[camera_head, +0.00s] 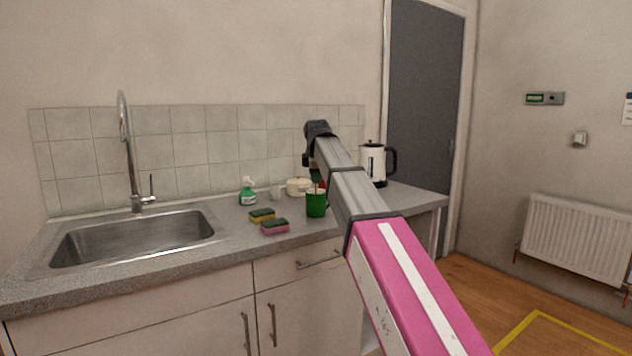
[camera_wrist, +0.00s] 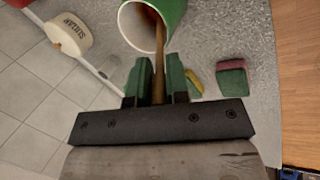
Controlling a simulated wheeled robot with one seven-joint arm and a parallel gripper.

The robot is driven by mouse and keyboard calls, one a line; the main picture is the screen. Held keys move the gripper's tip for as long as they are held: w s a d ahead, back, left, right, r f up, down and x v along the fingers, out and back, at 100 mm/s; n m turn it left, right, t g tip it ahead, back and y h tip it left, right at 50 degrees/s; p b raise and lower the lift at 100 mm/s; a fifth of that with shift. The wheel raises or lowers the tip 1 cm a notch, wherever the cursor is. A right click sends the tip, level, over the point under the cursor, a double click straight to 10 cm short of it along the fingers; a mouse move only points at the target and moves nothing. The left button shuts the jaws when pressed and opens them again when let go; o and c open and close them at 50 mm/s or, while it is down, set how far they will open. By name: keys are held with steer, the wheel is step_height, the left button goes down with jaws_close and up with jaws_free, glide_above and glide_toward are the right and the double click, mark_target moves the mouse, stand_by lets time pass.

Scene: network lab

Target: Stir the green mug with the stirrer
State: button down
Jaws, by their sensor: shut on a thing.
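The green mug (camera_head: 316,205) stands upright on the counter, just left of my arm. In the wrist view the mug (camera_wrist: 178,12) is at the top, its white inside facing the camera. My gripper (camera_wrist: 158,80) is shut on the stirrer (camera_wrist: 159,62), a thin brown stick. The stick runs from between the green fingers up to the mug, and its far end is inside the mug's opening. Whether it touches the mug's wall or bottom cannot be told. In the head view my arm's dark end is above and beside the mug, and the fingers are mostly hidden.
Two sponges (camera_head: 262,215) (camera_head: 275,227) lie left of the mug. A green spray bottle (camera_head: 247,193), a small white cup (camera_head: 277,192) and a cream sugar pot (camera_head: 298,187) stand behind. A white kettle (camera_head: 372,162) is right of my arm. The sink (camera_head: 135,238) is at left.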

steer(key=v, duration=0.7)
stand_by(0.6)
steer(key=shift+r, duration=0.1)
stand_by(0.5)
